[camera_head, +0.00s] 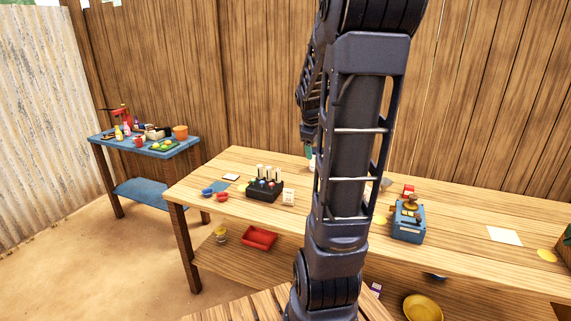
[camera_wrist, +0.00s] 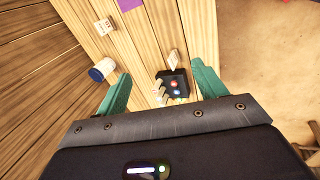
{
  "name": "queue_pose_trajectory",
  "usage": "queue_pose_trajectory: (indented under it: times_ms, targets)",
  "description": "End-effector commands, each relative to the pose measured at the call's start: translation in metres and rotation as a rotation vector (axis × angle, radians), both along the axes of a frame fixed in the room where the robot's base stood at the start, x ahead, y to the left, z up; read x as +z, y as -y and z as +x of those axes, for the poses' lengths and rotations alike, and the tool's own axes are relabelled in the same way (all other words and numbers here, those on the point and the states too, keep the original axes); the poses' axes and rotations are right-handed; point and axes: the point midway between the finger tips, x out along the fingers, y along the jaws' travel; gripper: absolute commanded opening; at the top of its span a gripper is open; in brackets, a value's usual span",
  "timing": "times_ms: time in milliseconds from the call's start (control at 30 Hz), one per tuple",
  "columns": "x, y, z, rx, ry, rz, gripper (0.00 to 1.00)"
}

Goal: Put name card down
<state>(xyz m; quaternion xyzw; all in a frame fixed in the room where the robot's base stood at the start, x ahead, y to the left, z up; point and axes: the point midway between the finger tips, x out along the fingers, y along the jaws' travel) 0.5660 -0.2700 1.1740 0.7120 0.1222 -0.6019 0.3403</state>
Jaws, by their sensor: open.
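A small white card (camera_head: 288,198) with faint marks, which looks like the name card, stands upright on the wooden table (camera_head: 225,209), just right of a black rack (camera_head: 264,194). In the wrist view the card (camera_wrist: 173,60) shows beside the rack (camera_wrist: 173,84), apart from my fingers. My gripper (camera_wrist: 160,74) is open, with its two green fingers spread wide and nothing between them. In the head view my arm hides most of the gripper; only a bit of green finger shows above the table.
A white and blue jar (camera_wrist: 102,69) stands near the left finger in the wrist view. Blue and red small bowls (camera_head: 207,192) lie left of the rack. A blue scale-like device (camera_head: 408,222) stands at the right. A blue side table (camera_head: 150,146) holds several items.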

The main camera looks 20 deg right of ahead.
Motion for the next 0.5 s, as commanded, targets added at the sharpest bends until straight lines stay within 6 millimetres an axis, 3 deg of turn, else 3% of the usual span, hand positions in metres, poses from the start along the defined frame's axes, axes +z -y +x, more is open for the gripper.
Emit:
queue_pose_trajectory:
  times_ms: [233,500]
  targets:
    - [0.033,-0.07,-0.048,-0.176,0.102,0.118,0.7]
    - [0.05,-0.133,-0.109,-0.365,0.178,0.261,0.7]
